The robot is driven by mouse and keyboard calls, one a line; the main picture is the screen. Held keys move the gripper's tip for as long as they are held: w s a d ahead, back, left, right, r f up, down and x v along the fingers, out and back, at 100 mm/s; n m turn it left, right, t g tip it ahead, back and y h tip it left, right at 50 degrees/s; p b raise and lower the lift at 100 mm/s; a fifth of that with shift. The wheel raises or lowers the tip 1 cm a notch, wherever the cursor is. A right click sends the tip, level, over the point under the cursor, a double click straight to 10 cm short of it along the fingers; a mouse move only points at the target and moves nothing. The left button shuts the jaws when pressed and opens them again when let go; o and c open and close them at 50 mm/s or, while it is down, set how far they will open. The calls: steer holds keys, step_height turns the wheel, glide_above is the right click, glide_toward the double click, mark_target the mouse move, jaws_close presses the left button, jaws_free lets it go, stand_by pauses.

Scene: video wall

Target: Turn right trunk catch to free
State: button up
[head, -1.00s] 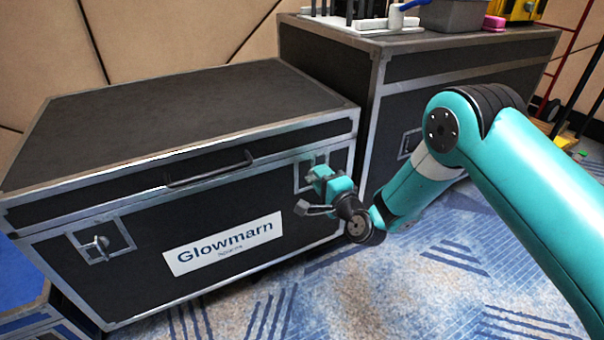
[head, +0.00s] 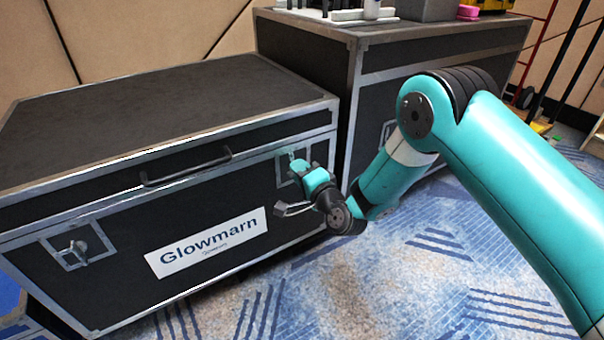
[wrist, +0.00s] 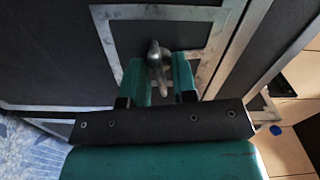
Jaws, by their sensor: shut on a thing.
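The black trunk (head: 120,205) with metal edges and a "Glowmarn" label stands on the left in the head view, lid down. Its right catch plate (head: 285,165) is mostly hidden behind my gripper (head: 297,168). In the wrist view the right catch (wrist: 158,58) is a small metal knob in a square metal frame. My gripper (wrist: 160,75) has its two teal fingers on either side of the knob, shut on it. The left catch (head: 77,250) sits in its own metal frame, away from my gripper.
A dark handle (head: 186,170) is on the trunk's front. A second, taller black case (head: 440,60) stands behind to the right, with a grey bin (head: 428,9) and other items on top. Blue patterned carpet (head: 400,285) lies clear in front.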

steer(key=n+b, duration=0.1)
steer(key=n, duration=0.2)
steer(key=shift+a+n+b, duration=0.15)
steer(key=shift+n+b, duration=0.2)
steer(key=shift+n, duration=0.05)
steer(key=n+b, duration=0.2)
steer(key=n, duration=0.2)
steer(key=shift+f+b, duration=0.15)
steer(key=shift+b, duration=0.25)
steer(key=n+b, duration=0.3)
steer(key=n, duration=0.1)
steer(key=shift+n, duration=0.4)
steer(key=shift+n+b, duration=1)
steer(key=shift+n, duration=0.5)
steer(key=o, duration=0.6)
